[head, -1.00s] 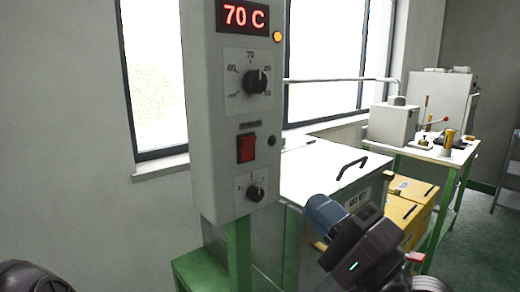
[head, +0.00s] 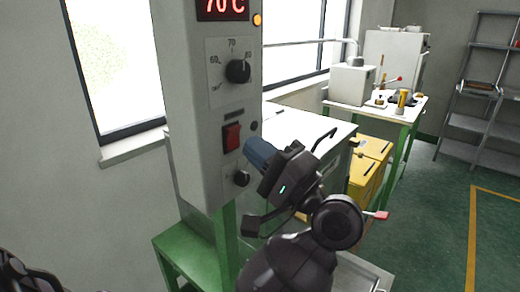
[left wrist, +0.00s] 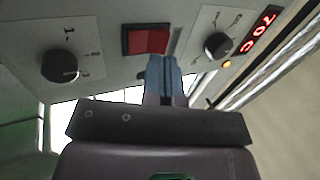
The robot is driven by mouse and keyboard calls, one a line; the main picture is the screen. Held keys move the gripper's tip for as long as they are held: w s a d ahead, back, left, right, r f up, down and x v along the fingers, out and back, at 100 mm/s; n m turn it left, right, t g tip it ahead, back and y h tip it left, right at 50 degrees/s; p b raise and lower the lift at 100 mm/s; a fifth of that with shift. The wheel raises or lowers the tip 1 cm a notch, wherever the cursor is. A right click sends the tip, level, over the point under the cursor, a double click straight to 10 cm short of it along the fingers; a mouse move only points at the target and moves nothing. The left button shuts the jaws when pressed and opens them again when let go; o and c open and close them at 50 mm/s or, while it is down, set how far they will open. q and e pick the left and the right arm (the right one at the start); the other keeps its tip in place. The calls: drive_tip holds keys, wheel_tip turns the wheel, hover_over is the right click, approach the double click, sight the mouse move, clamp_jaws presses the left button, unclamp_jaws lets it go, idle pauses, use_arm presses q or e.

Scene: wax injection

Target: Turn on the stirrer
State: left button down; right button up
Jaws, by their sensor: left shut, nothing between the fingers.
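The control panel (head: 198,120) is a tall pale box. It bears a red switch (head: 232,137), a lower knob (head: 241,178) and an upper temperature knob (head: 238,71). My left gripper (head: 256,149) is shut and empty, its blue fingers pointing at the panel just right of the red switch. In the left wrist view, the shut fingertips (left wrist: 163,62) are close to the red switch (left wrist: 148,40); I cannot tell if they touch it. The lower knob (left wrist: 60,66), by a scale with 1 and 2, is at left and the temperature knob (left wrist: 218,45) at right. My right gripper is not in view.
A red display (head: 222,8) reads 70 C, with an orange lamp (head: 257,20) beside it. A white-lidded tank (head: 290,128) stands behind my gripper. Yellow boxes (head: 365,170), a bench (head: 415,108) and a grey shelf (head: 485,122) are further right. The green floor at right is clear.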

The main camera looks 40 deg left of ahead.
sight(233, 138)
use_arm(q)
drive_tip(key=shift+a+r+p, duration=0.5)
drive_tip(key=shift+a+r, duration=0.1)
drive_tip(key=shift+a, duration=0.15)
drive_tip(key=shift+w+a+p, duration=0.1)
drive_tip(key=shift+a+p, duration=0.25)
drive_tip(key=shift+a, duration=0.15)
